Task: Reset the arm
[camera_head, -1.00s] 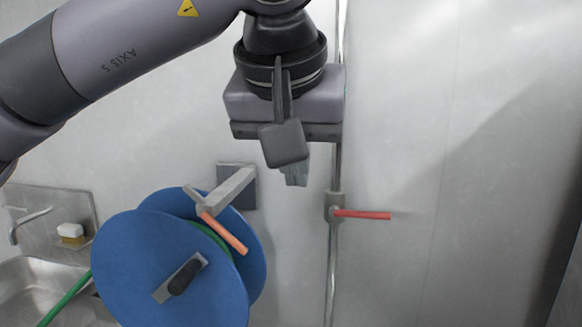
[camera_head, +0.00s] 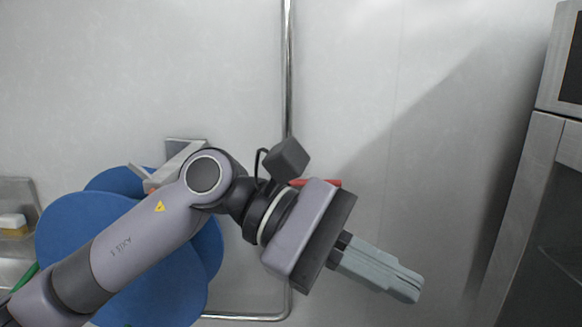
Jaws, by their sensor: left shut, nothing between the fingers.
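My left arm comes in from the lower left and reaches across the middle of the head view. My left gripper (camera_head: 405,284) points to the lower right. Its two grey fingers lie together, shut with nothing between them, in front of the bare wall. My right gripper is not in view.
A blue hose reel (camera_head: 70,240) on the wall is partly hidden behind my arm. A vertical metal pipe (camera_head: 288,60) with a red handle (camera_head: 325,183) runs behind the gripper. A tall metal cabinet (camera_head: 535,200) stands at the right. The wall between pipe and cabinet is clear.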

